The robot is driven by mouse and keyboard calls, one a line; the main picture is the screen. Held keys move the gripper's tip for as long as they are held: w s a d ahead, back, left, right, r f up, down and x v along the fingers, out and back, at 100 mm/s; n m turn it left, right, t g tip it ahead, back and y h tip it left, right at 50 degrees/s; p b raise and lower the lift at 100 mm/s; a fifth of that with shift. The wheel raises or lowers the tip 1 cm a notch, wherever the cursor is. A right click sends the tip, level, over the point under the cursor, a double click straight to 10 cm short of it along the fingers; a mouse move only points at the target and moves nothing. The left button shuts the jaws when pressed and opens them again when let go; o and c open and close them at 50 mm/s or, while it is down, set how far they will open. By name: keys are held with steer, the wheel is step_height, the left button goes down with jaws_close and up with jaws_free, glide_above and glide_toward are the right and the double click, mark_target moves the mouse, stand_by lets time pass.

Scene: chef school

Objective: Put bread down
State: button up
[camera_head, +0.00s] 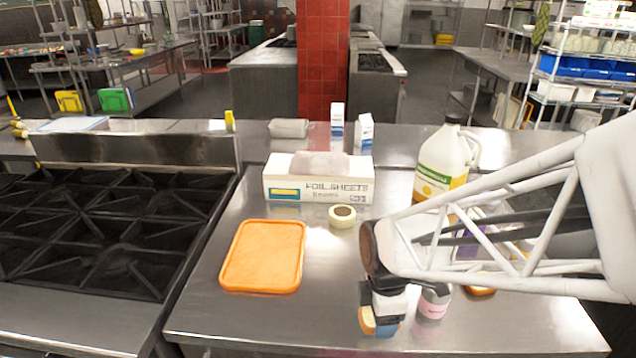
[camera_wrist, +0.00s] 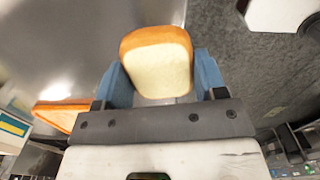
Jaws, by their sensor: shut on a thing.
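My gripper (camera_wrist: 160,85) is shut on the bread (camera_wrist: 157,68), a thick slice with a pale face and an orange-brown crust, held between two blue fingers in the wrist view. In the head view, my gripper (camera_head: 382,322) is at the front of the steel counter, with a small part of the bread (camera_head: 367,320) showing at its left side. The rest of the bread is hidden there. I cannot tell how far the bread is above the counter.
An orange tray (camera_head: 263,256) lies empty left of my gripper. A pink-labelled container (camera_head: 433,302) is close right of my gripper. A black stove (camera_head: 95,220) is at left.

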steer(key=shift+m, duration=0.4)
steer(key=w+a, duration=0.1)
steer(key=a, duration=0.2)
steer(key=w+a, duration=0.2)
steer(key=a, duration=0.1)
steer(key=w+a+r, duration=0.1)
steer(key=w+a, duration=0.1)
steer(key=a, duration=0.1)
steer(key=shift+w+a, duration=0.1)
steer(key=shift+w, duration=0.1)
steer(key=shift+m, duration=0.5)
steer(key=w+a, duration=0.1)
steer(key=a, duration=0.2)
steer(key=w+a, duration=0.1)
steer(key=a, duration=0.3)
steer(key=w+a, duration=0.1)
steer(key=a, duration=0.2)
steer(key=shift+w+a+r, duration=0.1)
steer(key=shift+a, duration=0.05)
steer(key=shift+w, duration=0.1)
glide_above(266, 251)
steer(key=shift+f, duration=0.75)
steer(key=shift+f, duration=1.75)
steer(key=shift+f, duration=0.1)
